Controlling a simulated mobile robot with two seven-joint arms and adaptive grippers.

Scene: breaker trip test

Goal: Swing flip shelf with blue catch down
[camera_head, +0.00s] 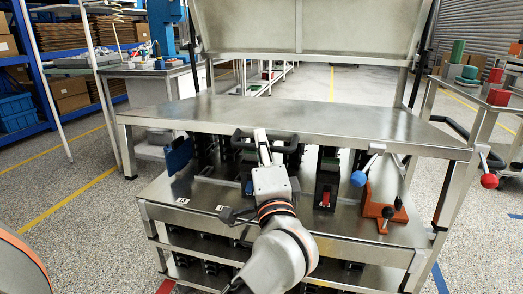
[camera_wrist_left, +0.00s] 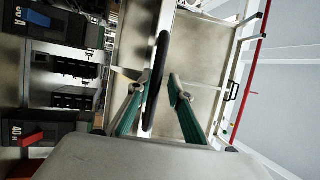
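The metal flip shelf (camera_head: 340,118) lies level across the bench in the head view. The blue catch (camera_head: 358,178) is a blue ball on a pale lever hanging under the shelf's front right. A black handle (camera_head: 292,148) sits at the shelf's front edge. My left gripper (camera_head: 262,135) is at this handle, and its arm hides part of the edge. In the left wrist view its two green-padded fingers (camera_wrist_left: 158,92) stand apart on either side of a black bar (camera_wrist_left: 157,75), which looks like the handle. Contact is unclear. My right gripper is not in view.
Breakers with blue (camera_wrist_left: 34,17) and red (camera_wrist_left: 30,140) levers are close by in the left wrist view. An orange fixture (camera_head: 380,212) stands on the lower deck (camera_head: 330,225) at right. A red-knobbed lever (camera_head: 489,181) is on the right cart. Aisle floor (camera_head: 85,190) is clear at left.

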